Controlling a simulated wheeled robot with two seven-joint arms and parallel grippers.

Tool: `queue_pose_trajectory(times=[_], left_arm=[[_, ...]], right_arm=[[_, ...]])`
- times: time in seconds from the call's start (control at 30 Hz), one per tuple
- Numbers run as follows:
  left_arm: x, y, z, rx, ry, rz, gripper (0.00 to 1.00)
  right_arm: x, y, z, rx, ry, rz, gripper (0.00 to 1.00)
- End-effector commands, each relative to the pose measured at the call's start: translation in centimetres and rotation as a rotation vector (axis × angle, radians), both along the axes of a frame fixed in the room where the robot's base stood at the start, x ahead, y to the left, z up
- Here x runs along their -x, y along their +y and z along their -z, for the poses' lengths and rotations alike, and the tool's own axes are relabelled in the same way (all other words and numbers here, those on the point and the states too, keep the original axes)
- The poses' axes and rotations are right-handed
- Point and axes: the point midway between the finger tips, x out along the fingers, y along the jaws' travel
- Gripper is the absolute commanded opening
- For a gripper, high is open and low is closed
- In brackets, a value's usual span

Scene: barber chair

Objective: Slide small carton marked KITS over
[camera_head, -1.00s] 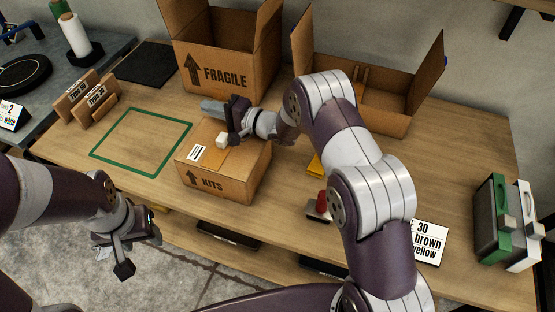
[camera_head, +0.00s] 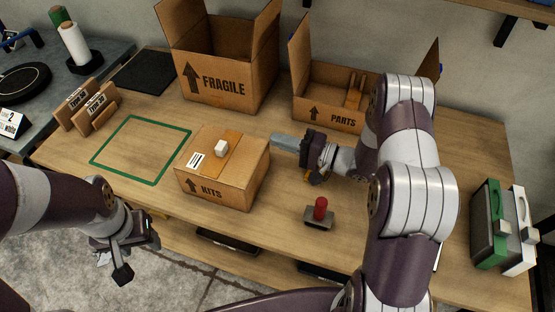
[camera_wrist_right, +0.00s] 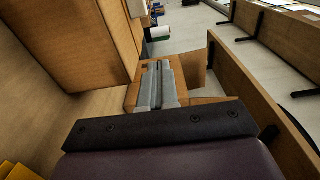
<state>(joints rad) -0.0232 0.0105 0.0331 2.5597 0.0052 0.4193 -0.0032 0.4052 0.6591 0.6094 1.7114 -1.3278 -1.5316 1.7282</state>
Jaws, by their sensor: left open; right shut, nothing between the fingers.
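The small carton marked KITS (camera_head: 222,183) stands upright and closed on the wooden table, just right of a green outlined rectangle (camera_head: 122,175). A small white block and a white label are on its top. My right gripper (camera_head: 276,141) is shut and empty, beside the carton's right side at about the height of its top. I cannot tell whether it touches the carton. In the right wrist view its shut fingers (camera_wrist_right: 160,82) point along a large brown cardboard face. My left gripper (camera_head: 124,272) is open and empty, low in front of the table's left front edge.
The open FRAGILE box (camera_head: 225,88) stands behind the carton, and the open PARTS box (camera_head: 325,115) stands behind my right gripper. A red-knobbed device (camera_head: 320,212) sits at the front right. Wooden Type holders (camera_head: 92,105) stand at the left. The outlined rectangle is empty.

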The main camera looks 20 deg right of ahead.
Motion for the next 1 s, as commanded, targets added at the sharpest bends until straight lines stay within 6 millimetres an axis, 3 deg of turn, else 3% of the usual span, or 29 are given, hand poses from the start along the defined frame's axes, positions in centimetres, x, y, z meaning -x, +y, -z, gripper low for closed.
queue_pose_trajectory(times=[0.03,0.2,0.43,1.0], left_arm=[[0.0,0.0,0.5,0.000,0.001,0.000,0.54],[0.0,0.0,1.1,0.000,0.001,0.000,0.54],[0.0,0.0,1.6,0.000,0.001,0.000,0.54],[0.0,0.0,1.4,0.000,0.001,0.000,0.54]], right_arm=[[0.0,0.1,1.5,-0.001,0.003,-0.001,0.00],[0.0,0.1,5.2,-0.002,0.002,-0.001,0.00],[0.0,0.1,8.6,-0.001,0.001,-0.001,0.00],[-1.1,1.5,8.5,0.001,-0.002,-0.002,0.00]])
